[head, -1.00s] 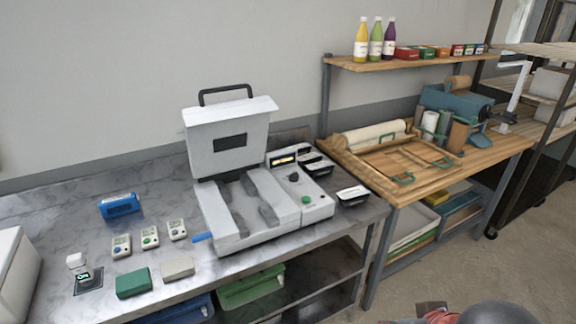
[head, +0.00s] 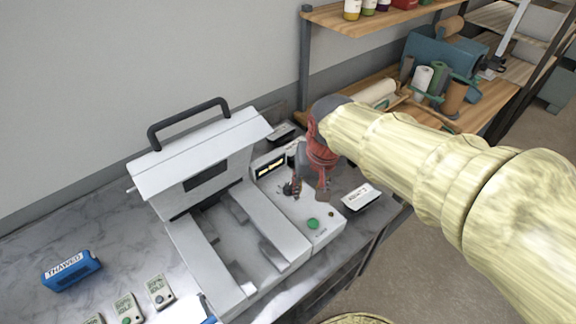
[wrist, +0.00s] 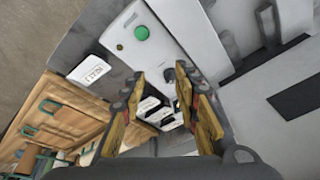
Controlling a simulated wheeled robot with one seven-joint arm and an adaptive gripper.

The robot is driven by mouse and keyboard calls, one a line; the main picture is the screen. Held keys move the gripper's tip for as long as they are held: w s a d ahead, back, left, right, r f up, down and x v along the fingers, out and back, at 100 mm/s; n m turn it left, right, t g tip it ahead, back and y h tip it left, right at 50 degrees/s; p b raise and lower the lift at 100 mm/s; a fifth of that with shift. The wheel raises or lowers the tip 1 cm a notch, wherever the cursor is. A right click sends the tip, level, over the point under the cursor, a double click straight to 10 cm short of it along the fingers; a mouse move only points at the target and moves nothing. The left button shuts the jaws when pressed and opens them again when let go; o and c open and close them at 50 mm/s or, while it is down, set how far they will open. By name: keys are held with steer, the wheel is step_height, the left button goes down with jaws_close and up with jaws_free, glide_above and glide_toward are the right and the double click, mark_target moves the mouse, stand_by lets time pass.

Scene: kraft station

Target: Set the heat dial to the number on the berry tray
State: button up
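In the wrist view, my gripper (wrist: 160,74) is open above the panel; I cannot pick out the dial clearly there. A dark tray with a white label (head: 362,196) lies right of the panel, and another tray (head: 281,133) is behind it. I cannot tell which is the berry tray.
A green button (head: 313,224) is at the panel's front. The machine's raised lid (head: 205,165) with its handle stands left of my gripper. A blue THAWED block (head: 71,270) and small timers (head: 159,291) lie on the counter. A wooden bench with rolls is behind right.

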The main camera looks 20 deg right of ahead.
steer(key=w+m+g+p, duration=0.2)
steer(key=w+p, duration=0.4)
steer(key=w, duration=0.3)
steer(key=m+g+p, duration=0.1)
steer(key=m+p, duration=0.1)
steer(key=p, duration=0.5)
glide_above(289, 185)
step_height(289, 185, down, 6)
steer(key=shift+d+f, duration=0.1)
steer(key=shift+f, duration=0.85)
step_height(289, 185, down, 7)
steer(key=shift+f, duration=0.15)
steer(key=c, duration=0.3)
jaws_close()
